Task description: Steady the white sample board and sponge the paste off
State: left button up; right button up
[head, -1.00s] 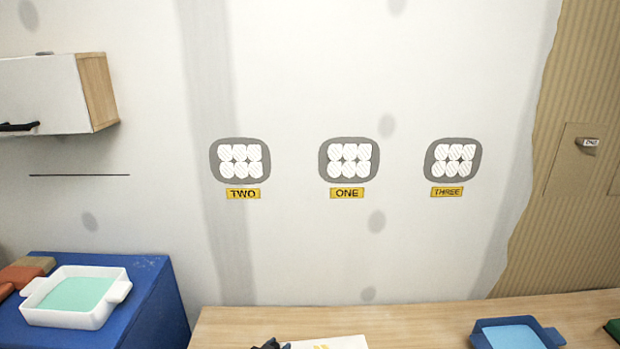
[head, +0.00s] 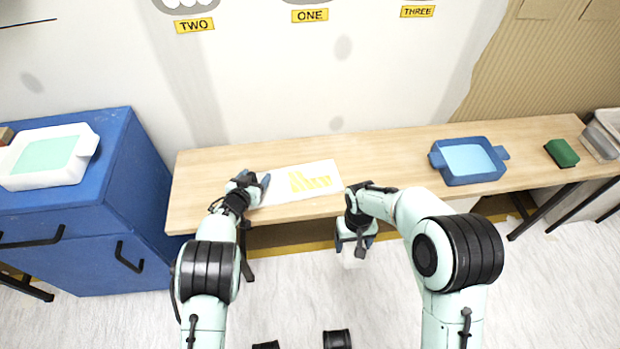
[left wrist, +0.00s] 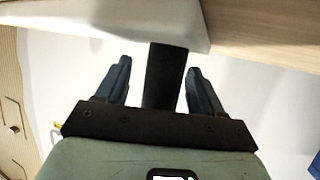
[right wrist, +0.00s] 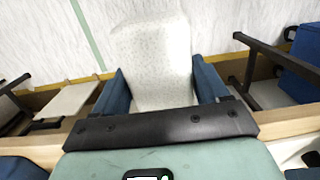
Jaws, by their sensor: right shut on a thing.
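The white sample board (head: 281,194) lies on the wooden table with yellow paste (head: 312,182) on its upper face. My left gripper (head: 256,184) is at the board's left end, fingers apart. In the left wrist view, its open fingers (left wrist: 158,82) have a white edge, probably the board, just beyond them; contact cannot be told. My right gripper (head: 356,241) is in front of the table's front edge, right of the board. It is shut on a pale speckled block that looks like the sponge (right wrist: 152,60), also partly visible in the head view (head: 353,259).
A blue tray (head: 437,158) with light blue contents stands on the table's right part, with a green block (head: 562,153) and a grey container (head: 603,130) beyond it. A white tray (head: 20,182) with green contents sits on the blue cabinet (head: 118,150) at left.

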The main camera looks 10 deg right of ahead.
pick_arm(q)
jog(key=shift+r, duration=0.1)
jog(key=v, duration=1.2)
jog(key=shift+s, duration=0.1)
pick_arm(e)
jog(key=shift+s, duration=0.1)
